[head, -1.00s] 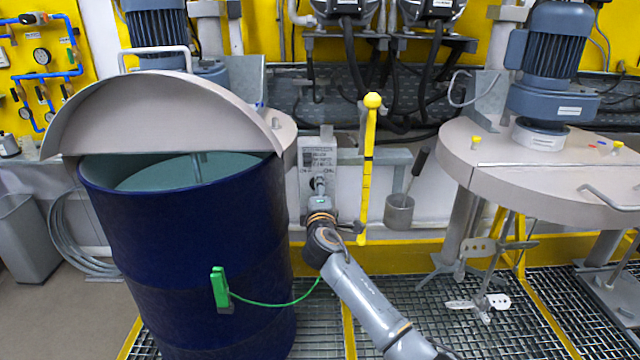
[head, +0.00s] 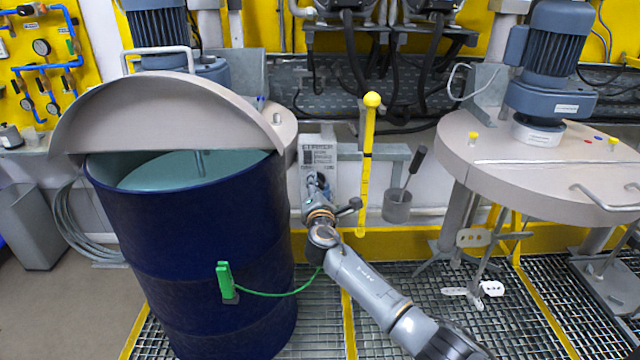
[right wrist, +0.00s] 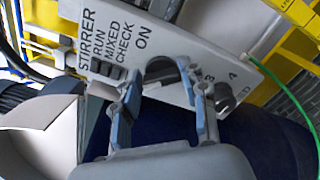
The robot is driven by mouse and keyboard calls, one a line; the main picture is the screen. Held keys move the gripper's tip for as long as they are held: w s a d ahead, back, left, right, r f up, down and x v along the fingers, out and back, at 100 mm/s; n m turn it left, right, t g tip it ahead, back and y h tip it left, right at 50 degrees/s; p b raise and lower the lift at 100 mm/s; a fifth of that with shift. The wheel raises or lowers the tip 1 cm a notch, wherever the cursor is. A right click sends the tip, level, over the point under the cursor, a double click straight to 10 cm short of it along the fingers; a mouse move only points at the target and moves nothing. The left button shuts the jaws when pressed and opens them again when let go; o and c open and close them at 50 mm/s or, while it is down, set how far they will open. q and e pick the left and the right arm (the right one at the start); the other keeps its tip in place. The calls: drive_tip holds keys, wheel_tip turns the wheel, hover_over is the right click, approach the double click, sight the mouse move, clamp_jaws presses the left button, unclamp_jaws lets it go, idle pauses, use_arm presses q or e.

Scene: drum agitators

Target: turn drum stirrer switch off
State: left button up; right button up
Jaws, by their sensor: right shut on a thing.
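The stirrer switch panel (head: 318,150) is a pale plate on the wall between the blue drum and the yellow pole. In the right wrist view the panel (right wrist: 205,50) appears tilted, with the words STIRRER and ON. A dark round switch knob (right wrist: 163,70) shows partly between my fingers. My right gripper (head: 318,185) is at the panel's lower part, and in the right wrist view the gripper (right wrist: 163,90) is shut on the knob. The head view hides the knob behind the gripper. My left gripper is not in view.
The blue drum (head: 190,245) with its raised half lid (head: 170,110) stands close left of my right arm. A green clamp and cable (head: 226,282) hang at the drum. The yellow pole (head: 367,165) and a grey cup (head: 397,207) are just right of the panel.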

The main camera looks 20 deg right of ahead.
drive_tip(key=shift+f, duration=0.1)
idle(0.3)
drive_tip(key=o, duration=1.1)
drive_tip(key=shift+o, duration=0.2)
drive_tip(key=v, duration=1.2)
